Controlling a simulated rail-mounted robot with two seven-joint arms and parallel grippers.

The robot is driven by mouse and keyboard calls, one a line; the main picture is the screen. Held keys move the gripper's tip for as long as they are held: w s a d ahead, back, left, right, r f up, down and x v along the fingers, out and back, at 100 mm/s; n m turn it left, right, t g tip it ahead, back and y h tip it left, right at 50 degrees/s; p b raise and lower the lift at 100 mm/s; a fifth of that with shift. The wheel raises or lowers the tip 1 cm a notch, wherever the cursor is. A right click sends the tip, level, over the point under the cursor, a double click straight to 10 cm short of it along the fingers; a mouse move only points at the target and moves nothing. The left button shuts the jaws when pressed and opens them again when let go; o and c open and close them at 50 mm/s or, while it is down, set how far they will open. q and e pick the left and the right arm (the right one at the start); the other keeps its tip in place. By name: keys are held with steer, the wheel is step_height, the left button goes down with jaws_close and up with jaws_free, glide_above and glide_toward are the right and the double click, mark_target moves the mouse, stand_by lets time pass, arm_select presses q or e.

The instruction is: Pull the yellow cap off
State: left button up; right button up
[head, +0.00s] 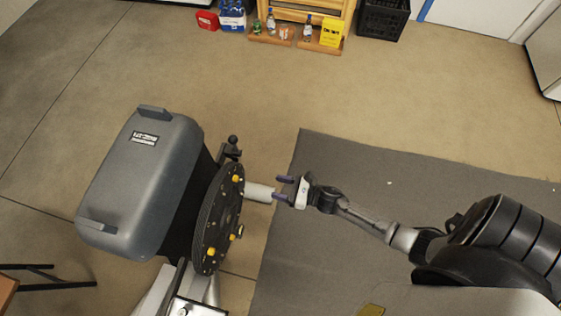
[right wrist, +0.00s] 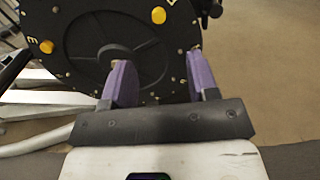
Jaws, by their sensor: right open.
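Several small yellow caps stud a round black disc (head: 207,222) on the side of a grey machine. One yellow cap (head: 236,179) is near the disc's upper edge, another yellow cap (head: 240,231) is lower. In the right wrist view, a yellow cap (right wrist: 158,15) shows at the top and another yellow cap (right wrist: 46,47) at the left. My right gripper (head: 278,188) has purple fingers, open and empty, pointing at the disc from the right with a gap between. It also shows in the right wrist view (right wrist: 157,57). My left gripper is not in view.
The grey machine housing (head: 150,180) fills the left. A dark mat (head: 340,180) covers the floor. A shelf with bottles and a black crate (head: 383,18) stand at the back.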

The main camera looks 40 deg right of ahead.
mark_target(238, 178)
arm_select(q)
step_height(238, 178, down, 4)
steer(key=b, duration=0.3)
steer(key=shift+b, duration=0.35)
arm_select(e)
steer(key=shift+n, duration=0.3)
steer(key=x, duration=1.3)
steer(key=shift+w+a+f, duration=0.2)
steer(key=shift+a+f, duration=0.15)
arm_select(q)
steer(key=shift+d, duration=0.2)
arm_select(e)
steer(key=c, duration=1)
steer(key=shift+o, duration=1.2)
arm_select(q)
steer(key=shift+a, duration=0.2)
arm_select(e)
jaws_close()
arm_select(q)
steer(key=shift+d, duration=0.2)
